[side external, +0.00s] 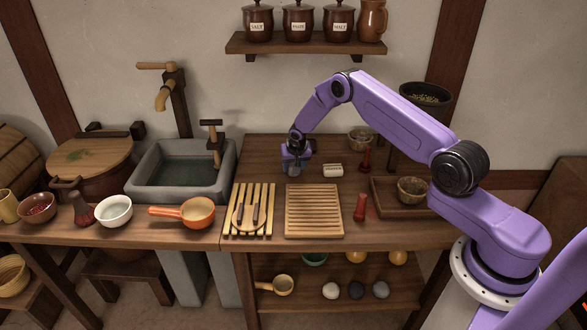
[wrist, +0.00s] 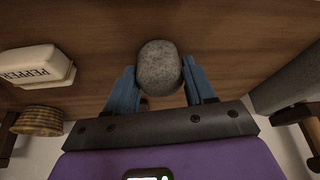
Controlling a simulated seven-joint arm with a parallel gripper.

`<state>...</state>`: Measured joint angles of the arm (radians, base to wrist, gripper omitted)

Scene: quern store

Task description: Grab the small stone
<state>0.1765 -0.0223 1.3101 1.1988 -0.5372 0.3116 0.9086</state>
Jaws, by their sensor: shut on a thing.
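The small stone (wrist: 158,66) is grey, speckled and rounded, and shows in the middle of the wrist view. My gripper (wrist: 161,82) has its two blue fingers on either side of it and is shut on it. In the side view my gripper (side external: 292,161) points down at the back left of the wooden table, just right of the sink. There the stone is mostly hidden by the fingers, and I cannot tell whether it touches the tabletop.
A white box marked PEPPER (wrist: 38,68) lies close beside my gripper. The stone sink (side external: 180,172) stands to the left. A slatted rack (side external: 238,219) and a slatted board (side external: 313,211) lie in front. A tray (side external: 381,200) with a bowl is at right.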

